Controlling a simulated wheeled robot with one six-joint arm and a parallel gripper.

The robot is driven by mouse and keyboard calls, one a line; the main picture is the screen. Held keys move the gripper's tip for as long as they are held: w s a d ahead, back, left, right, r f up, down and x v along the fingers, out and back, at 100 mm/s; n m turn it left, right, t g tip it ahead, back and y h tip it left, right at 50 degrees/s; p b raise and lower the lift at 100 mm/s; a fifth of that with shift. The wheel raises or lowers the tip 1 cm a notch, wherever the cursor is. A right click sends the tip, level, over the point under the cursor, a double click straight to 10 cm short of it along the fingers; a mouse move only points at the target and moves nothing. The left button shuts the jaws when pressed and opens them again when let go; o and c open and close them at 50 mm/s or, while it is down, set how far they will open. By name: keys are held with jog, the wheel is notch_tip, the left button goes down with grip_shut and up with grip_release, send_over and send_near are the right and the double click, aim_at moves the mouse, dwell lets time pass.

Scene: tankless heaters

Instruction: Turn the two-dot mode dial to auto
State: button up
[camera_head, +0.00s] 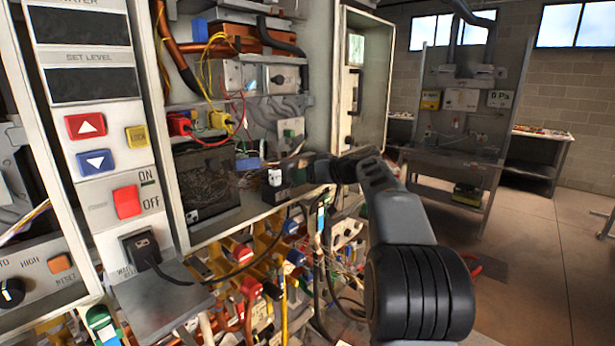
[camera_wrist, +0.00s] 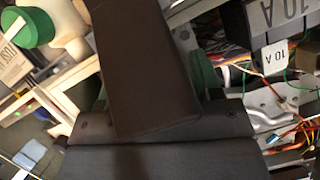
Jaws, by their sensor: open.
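A black round dial (camera_head: 12,292) sits on a grey panel at the lower left of the head view. The lettering above it ends in "TO" and reads "HIGH"; the left part is cut off by the frame. Another dark knob (camera_head: 278,79) is on a grey plate inside the cabinet. I cannot make out two dots on either dial. My gripper (camera_head: 288,178) is open at the cabinet opening, right of and well apart from the lower-left dial. In the wrist view, my dark gripper parts fill the middle, and no dial is recognisable.
An orange reset button (camera_head: 61,263) is right of the lower-left dial. A red switch (camera_head: 127,202) and a black plug with a cable (camera_head: 145,248) are on the near panel. Dense wires and pipes crowd below my gripper. Open floor (camera_head: 540,230) lies at right.

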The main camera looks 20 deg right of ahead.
jog(key=c, duration=0.9)
jog(key=shift+m, duration=0.3)
jog(key=m+y, duration=0.2)
jog(key=shift+d+f+m+g, duration=0.1)
jog(key=shift+m+g, duration=0.2)
jog(key=shift+m+y+b, duration=0.3)
jog(key=shift+m+y, duration=0.5)
jog(key=shift+m, duration=0.8)
